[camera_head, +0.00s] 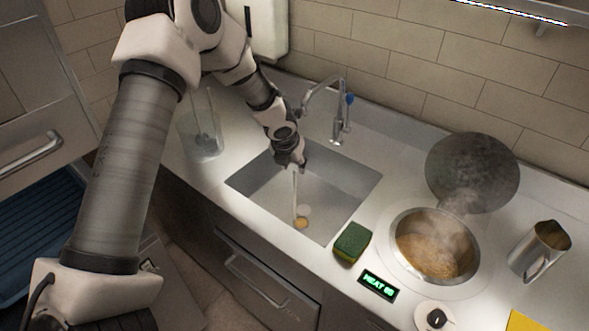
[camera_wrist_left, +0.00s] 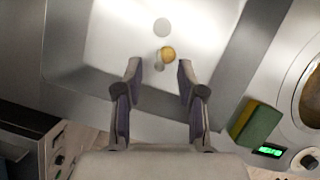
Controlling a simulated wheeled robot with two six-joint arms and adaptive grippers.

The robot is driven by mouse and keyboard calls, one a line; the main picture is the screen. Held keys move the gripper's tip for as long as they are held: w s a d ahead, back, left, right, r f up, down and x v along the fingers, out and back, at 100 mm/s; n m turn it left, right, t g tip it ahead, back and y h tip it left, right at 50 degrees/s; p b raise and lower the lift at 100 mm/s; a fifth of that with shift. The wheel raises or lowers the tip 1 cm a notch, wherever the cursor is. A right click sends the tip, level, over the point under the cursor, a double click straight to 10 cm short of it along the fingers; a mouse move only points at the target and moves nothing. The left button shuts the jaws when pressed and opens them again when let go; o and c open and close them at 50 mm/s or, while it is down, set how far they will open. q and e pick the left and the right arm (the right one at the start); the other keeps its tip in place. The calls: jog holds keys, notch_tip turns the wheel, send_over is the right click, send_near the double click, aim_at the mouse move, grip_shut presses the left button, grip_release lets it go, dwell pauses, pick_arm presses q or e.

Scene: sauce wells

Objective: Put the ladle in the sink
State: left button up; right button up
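The sink (camera_head: 345,190) is a square steel basin set in the counter; it also shows in the left wrist view (camera_wrist_left: 100,45). The ladle (camera_head: 297,195) is in the sink area, its thin handle running up from a brownish bowl end towards my left gripper. In the left wrist view the ladle (camera_wrist_left: 168,53) shows nearly end-on, ahead of the fingertips. My left gripper (camera_head: 294,163) is over the sink, pointing down. In the wrist view its fingers (camera_wrist_left: 160,68) are apart, with a clear gap and neither visibly touching the ladle. Whether the bowl touches the sink floor is unclear. My right gripper is not in view.
A faucet (camera_head: 340,120) stands behind the sink. A green sponge (camera_head: 352,242) lies at its right front corner. A steaming pot (camera_head: 402,262), a dark round plate (camera_head: 470,170) and a metal pitcher (camera_head: 538,252) are to the right. A clear container (camera_head: 203,140) stands left.

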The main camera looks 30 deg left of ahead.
pick_arm(q)
jog(key=v, duration=0.9)
jog(key=shift+s+r, duration=0.25)
jog(key=shift+r, duration=0.1)
jog(key=shift+d, duration=0.1)
dwell(0.7)
